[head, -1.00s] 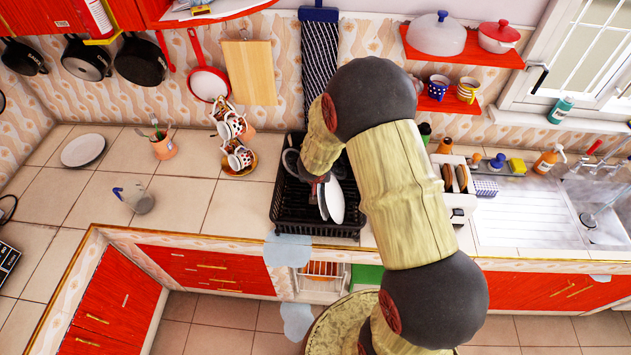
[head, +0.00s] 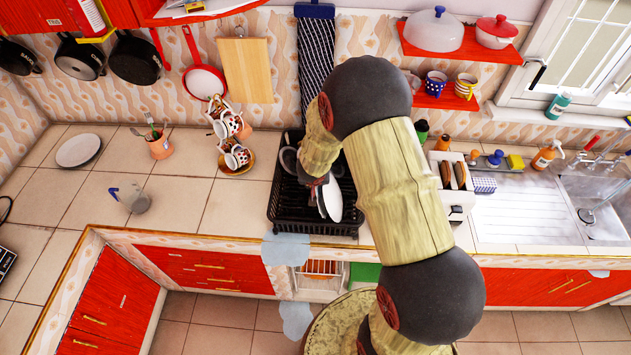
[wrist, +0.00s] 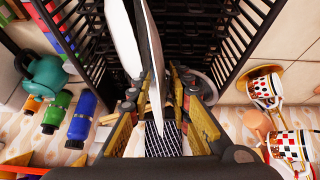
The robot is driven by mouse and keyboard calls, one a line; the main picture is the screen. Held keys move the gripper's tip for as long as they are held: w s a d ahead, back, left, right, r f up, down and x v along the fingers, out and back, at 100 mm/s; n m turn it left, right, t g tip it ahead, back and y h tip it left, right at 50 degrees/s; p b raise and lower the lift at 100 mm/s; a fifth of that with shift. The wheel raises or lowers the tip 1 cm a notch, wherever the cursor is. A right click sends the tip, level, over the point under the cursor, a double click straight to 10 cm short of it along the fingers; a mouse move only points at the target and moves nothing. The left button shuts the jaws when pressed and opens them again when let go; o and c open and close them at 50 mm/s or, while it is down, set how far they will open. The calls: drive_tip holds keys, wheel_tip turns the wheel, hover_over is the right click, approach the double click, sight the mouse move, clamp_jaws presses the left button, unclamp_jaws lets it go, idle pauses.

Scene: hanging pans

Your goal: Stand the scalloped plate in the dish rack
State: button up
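The scalloped plate (wrist: 154,55) is white and seen nearly edge-on in the wrist view. It stands upright between the fingers of my gripper (wrist: 161,80), which look closed on it near their tips. In the head view the plate (head: 322,200) is in the dish rack area, partly behind my arm. The black wire dish rack (head: 290,208) stands on the counter; its bars (wrist: 240,45) rise on both sides in the wrist view. I cannot tell whether the plate's lower edge touches the rack floor.
Another white plate (wrist: 125,40) stands close beside the held one. A rounded grey dish (head: 289,158) is at the rack's left. Stacked cups (head: 235,155) stand left of the rack, a toaster (head: 455,195) right. The left counter has free room.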

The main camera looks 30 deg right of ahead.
drive_tip(key=shift+o, duration=0.4)
drive_tip(key=shift+r, duration=0.1)
drive_tip(key=shift+w, duration=0.15)
drive_tip(key=shift+s+a+r, duration=0.15)
drive_tip(key=shift+s+r, duration=0.05)
drive_tip(key=shift+r, duration=0.2)
drive_tip(key=v, duration=1.1)
